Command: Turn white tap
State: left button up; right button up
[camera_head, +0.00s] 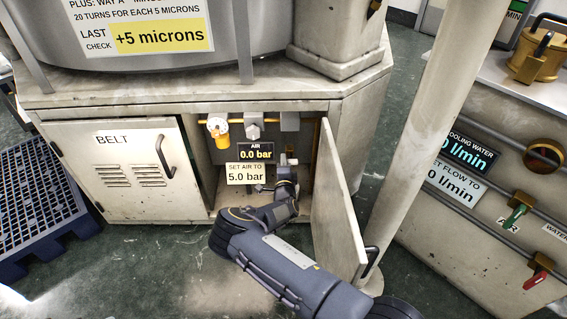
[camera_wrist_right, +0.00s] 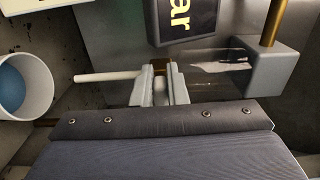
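The white tap (camera_wrist_right: 108,76) shows in the right wrist view as a pale lever pointing left, with a brass part (camera_wrist_right: 160,67) at its right end. My right gripper (camera_wrist_right: 161,90) has its two fingers close on either side of this brass part, shut on the tap. In the head view my right gripper (camera_head: 287,172) reaches into the open cabinet, right of the "SET AIR TO 5.0 bar" label (camera_head: 246,174). The tap is hidden or too small to make out there. The display (camera_head: 256,152) above reads 0.0 bar. My left gripper is not in view.
The open cabinet door (camera_head: 336,205) stands close right of my arm. The closed BELT door (camera_head: 112,165) is left. A yellow-bowled unit (camera_head: 220,134) and a grey block (camera_head: 253,130) hang inside above. A pale post (camera_head: 422,130) stands right, beside a panel with green (camera_head: 514,217) and red (camera_head: 534,280) handles.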

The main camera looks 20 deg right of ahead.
jog(key=o, duration=0.5)
jog(key=shift+c, duration=0.2)
jog(key=p+v, duration=0.3)
jog(key=v, duration=0.5)
jog(key=shift+f, duration=0.1)
